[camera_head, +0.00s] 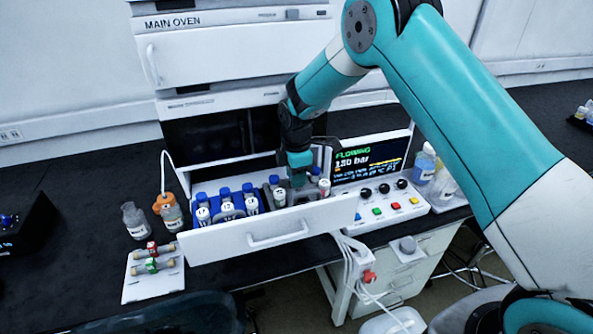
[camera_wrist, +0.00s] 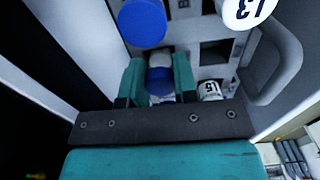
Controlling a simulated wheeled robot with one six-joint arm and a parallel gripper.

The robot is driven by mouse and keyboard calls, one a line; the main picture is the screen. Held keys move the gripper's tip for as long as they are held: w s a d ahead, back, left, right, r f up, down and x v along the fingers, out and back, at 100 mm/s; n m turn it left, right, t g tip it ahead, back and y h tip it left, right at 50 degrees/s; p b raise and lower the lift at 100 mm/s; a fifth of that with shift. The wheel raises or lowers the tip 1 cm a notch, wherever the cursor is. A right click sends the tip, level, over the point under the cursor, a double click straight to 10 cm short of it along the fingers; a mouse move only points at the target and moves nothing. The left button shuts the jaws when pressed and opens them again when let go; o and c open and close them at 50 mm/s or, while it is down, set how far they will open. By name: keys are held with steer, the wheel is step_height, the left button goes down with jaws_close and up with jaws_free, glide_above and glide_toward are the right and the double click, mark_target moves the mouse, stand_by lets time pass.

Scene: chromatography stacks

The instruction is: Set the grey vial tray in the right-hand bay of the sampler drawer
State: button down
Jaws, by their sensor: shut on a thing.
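The grey vial tray (camera_head: 300,197) is at the right-hand side of the open sampler drawer (camera_head: 263,244); the drawer front hides its lower part, so I cannot tell whether it rests on the drawer floor. My gripper (camera_head: 299,172) points down over it and is shut on it. In the wrist view, my gripper (camera_wrist: 159,82) has its teal fingers down at the grey tray (camera_wrist: 206,30), which has square holes and carries blue-capped and white numbered vials. The exact gripped part is partly hidden. A blue vial tray (camera_head: 227,207) with several vials sits in the left-hand bay.
A control panel (camera_head: 392,207) with a screen and knobs stands close to the drawer's right. Bottles (camera_head: 168,211) and a white card with small columns (camera_head: 153,275) lie left of the drawer. The oven (camera_head: 236,55) is stacked above the sampler.

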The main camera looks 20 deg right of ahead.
steer(key=shift+f, duration=0.15)
steer(key=c, duration=0.9)
jaws_free()
